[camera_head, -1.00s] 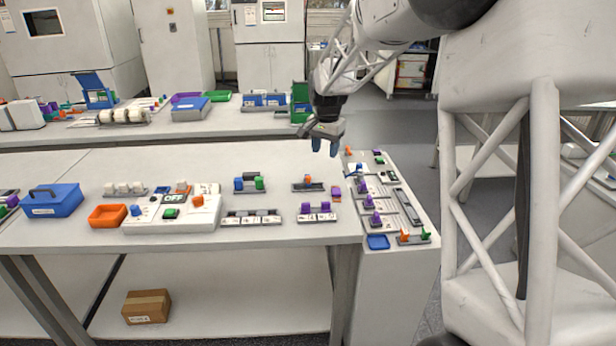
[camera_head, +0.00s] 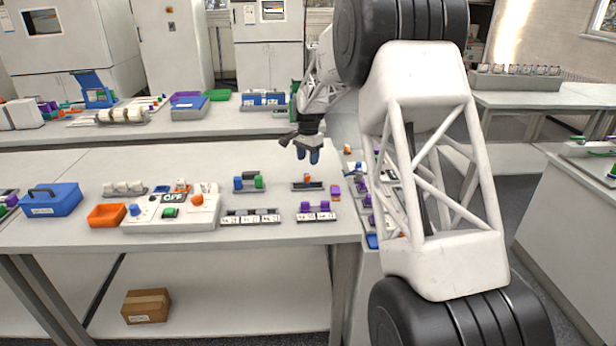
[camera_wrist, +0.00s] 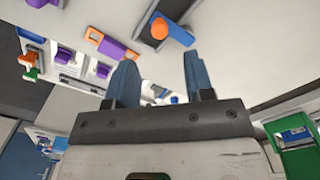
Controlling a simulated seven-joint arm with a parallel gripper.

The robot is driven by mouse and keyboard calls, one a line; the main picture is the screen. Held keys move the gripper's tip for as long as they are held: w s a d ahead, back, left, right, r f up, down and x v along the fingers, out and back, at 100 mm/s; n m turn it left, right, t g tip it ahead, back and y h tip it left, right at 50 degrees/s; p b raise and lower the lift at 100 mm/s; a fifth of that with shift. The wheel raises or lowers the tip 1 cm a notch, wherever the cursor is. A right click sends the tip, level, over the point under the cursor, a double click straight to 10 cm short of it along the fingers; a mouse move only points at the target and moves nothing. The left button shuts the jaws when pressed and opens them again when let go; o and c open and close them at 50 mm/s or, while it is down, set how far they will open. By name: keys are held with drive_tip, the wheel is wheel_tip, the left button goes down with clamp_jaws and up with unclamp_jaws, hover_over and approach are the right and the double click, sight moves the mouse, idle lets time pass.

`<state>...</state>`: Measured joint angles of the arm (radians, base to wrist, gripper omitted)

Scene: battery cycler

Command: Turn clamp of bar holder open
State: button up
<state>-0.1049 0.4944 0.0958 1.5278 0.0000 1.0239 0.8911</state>
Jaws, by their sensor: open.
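A small dark holder (camera_head: 307,185) with an upright orange knob (camera_head: 307,178) stands on the front bench; no label shows, so I cannot be sure it is the bar holder. In the wrist view the orange knob (camera_wrist: 159,28) sits beside a dark grey bar base (camera_wrist: 182,12) and a blue part (camera_wrist: 181,35). My gripper (camera_head: 308,155) is open and empty, with two blue fingers pointing down. It is above and behind the holder in the head view, apart from it. In the wrist view its fingers (camera_wrist: 160,75) are spread, with the knob beyond them near the top edge.
A purple block (camera_head: 335,191) stands right of the holder, and a labelled rack with purple clamps (camera_head: 316,212) in front. A blue-and-green fixture (camera_head: 249,183) is to the left. My arm hides much of the right-hand bench section. Bench surface behind the holder is clear.

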sight(307, 176)
idle(0.3)
drive_tip(key=shift+f, duration=3.9)
clamp_jaws()
